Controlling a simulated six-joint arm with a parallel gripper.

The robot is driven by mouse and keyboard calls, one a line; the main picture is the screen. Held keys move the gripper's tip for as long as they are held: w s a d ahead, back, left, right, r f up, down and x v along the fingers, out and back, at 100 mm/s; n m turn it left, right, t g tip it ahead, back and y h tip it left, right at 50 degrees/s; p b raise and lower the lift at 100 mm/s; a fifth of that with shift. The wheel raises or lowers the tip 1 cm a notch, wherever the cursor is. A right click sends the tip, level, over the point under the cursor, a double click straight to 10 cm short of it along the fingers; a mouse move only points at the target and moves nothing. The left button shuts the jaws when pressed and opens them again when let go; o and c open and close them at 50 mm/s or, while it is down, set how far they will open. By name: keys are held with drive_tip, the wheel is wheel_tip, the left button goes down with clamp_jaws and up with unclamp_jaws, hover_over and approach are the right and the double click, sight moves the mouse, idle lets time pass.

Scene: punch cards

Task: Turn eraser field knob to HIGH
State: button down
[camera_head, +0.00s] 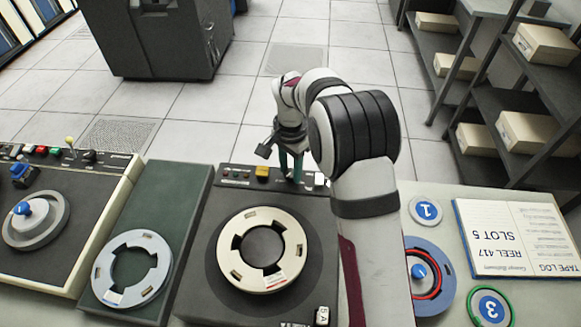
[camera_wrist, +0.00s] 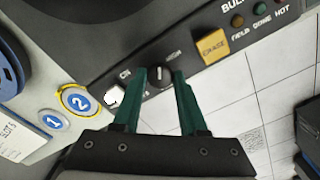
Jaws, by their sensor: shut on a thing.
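The eraser field knob (camera_wrist: 159,75) is a small black knob on the dark front panel in the wrist view. A label that seems to read HIGH is beside it; another label is mostly covered by a finger. My gripper (camera_wrist: 160,88) has its green fingers on either side of the knob and is shut on it. I cannot tell for sure which way the knob's mark points. In the head view my gripper (camera_head: 291,172) reaches down to the back edge of the eraser (camera_head: 205,262), and the knob is hidden there.
A yellow ERASE button (camera_wrist: 212,46) and a white switch (camera_wrist: 115,94) flank the knob. A pale reel (camera_head: 232,262) lies on the eraser. Another reel (camera_head: 107,270) lies on the green panel to the left. A tape log (camera_head: 515,235) lies at the right.

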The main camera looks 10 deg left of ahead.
sight(291, 173)
drive_tip(key=shift+c, duration=2.2)
unclamp_jaws()
drive_tip(key=shift+r, duration=0.1)
wheel_tip(291, 173, up, 16)
drive_tip(key=s+d+r, duration=0.1)
drive_tip(key=s+d, duration=0.3)
drive_tip(key=s, duration=0.3)
drive_tip(key=s+d+n+y, duration=0.1)
drive_tip(key=s+d, duration=0.2)
drive_tip(key=s, duration=0.3)
drive_tip(key=s+d+r, duration=0.1)
drive_tip(key=s+d, duration=0.3)
drive_tip(key=s, duration=0.3)
drive_tip(key=s+d+f+n, duration=0.1)
drive_tip(key=s+f, duration=0.5)
drive_tip(key=s, duration=0.6)
drive_tip(key=shift+y, duration=0.4)
